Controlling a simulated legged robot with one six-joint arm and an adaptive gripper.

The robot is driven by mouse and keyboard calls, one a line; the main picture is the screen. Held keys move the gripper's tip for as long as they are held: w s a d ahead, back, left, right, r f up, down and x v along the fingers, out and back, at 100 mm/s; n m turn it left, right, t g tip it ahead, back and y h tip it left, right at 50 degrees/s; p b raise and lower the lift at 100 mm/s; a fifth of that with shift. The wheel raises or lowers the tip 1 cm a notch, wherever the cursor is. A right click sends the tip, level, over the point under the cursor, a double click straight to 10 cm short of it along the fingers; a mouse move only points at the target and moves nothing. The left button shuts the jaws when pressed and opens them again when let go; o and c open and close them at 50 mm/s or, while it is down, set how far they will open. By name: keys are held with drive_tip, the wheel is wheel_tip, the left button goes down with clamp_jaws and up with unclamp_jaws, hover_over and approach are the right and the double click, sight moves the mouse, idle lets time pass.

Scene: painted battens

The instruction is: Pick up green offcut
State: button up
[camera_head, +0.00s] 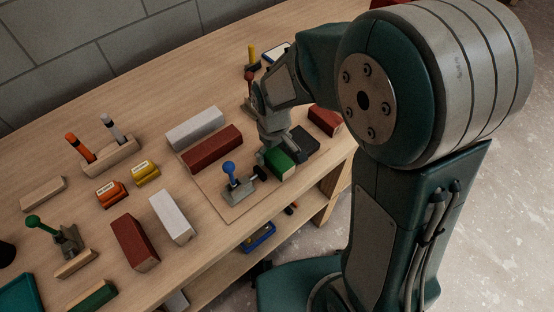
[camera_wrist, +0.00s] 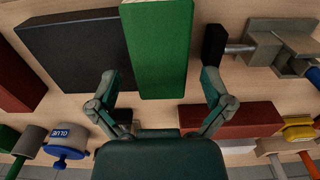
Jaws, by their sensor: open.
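The green offcut (camera_head: 279,163) is a short block with a green top, lying near the front edge of the bench. In the wrist view the green offcut (camera_wrist: 158,48) fills the upper middle, in line with the gap between my fingers. My gripper (camera_head: 270,146) is over the offcut and hides part of it in the head view. In the wrist view my gripper (camera_wrist: 160,82) is open, with one finger on each side of the offcut's near end. I cannot tell whether either finger touches it.
A black block (camera_wrist: 75,52) lies close to the left of the offcut in the wrist view. A clamp with a black pad (camera_wrist: 214,45) stands to its right. A dark red block (camera_wrist: 240,119) lies below right. A white block (camera_head: 195,128) is farther back on the bench.

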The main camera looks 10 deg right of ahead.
drive_tip(key=shift+f, duration=0.2)
drive_tip(key=c, duration=1.2)
